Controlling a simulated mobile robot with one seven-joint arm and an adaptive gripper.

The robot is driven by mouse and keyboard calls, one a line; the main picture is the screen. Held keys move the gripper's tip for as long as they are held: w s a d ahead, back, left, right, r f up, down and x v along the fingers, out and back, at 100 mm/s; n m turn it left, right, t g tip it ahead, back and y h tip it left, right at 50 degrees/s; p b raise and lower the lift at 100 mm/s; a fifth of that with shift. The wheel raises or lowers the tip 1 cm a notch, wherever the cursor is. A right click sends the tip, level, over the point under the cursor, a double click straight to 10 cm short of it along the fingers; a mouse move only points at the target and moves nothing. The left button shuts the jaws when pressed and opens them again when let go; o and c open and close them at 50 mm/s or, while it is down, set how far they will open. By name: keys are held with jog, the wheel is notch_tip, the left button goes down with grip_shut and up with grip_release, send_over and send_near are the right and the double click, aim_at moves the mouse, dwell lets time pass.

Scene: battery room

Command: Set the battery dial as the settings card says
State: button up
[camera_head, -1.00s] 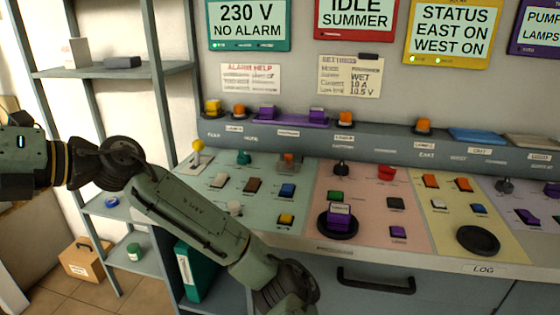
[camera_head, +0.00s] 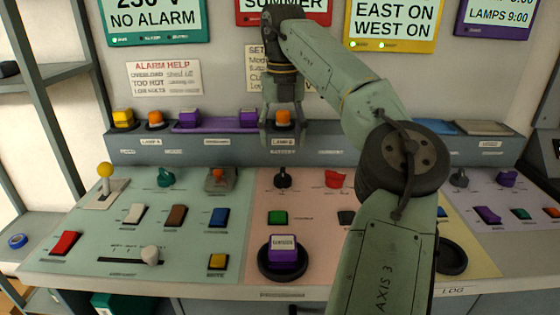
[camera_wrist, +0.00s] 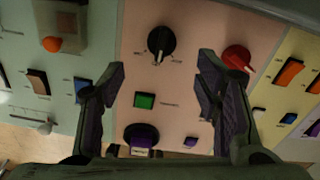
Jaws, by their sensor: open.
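The settings card (camera_head: 254,72) hangs on the back wall. My arm hides most of it, and its visible text is too small to read now. On the pink panel stands a black dial (camera_head: 282,178), also in the wrist view (camera_wrist: 160,42). Its white pointer is towards the bottom of the wrist picture, with small unclear labels around it. A red knob (camera_head: 334,178) stands to its right. My gripper (camera_head: 284,138) hangs above the dial, fingers down. In the wrist view my gripper (camera_wrist: 160,72) is open and empty, its fingers apart, with the dial showing between and beyond them.
An orange lamp (camera_head: 283,117) is on the ledge behind my gripper. A yellow-knobbed lever (camera_head: 105,172) stands at the left.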

aim_at(283, 172)
notch_tip(283, 172, down, 10)
jog(key=shift+s+d+f+p, duration=0.15)
jog(key=shift+f+p, duration=0.1)
jog(key=shift+p, duration=0.15)
jog(key=shift+c, duration=0.4)
jog(key=c, duration=1.1)
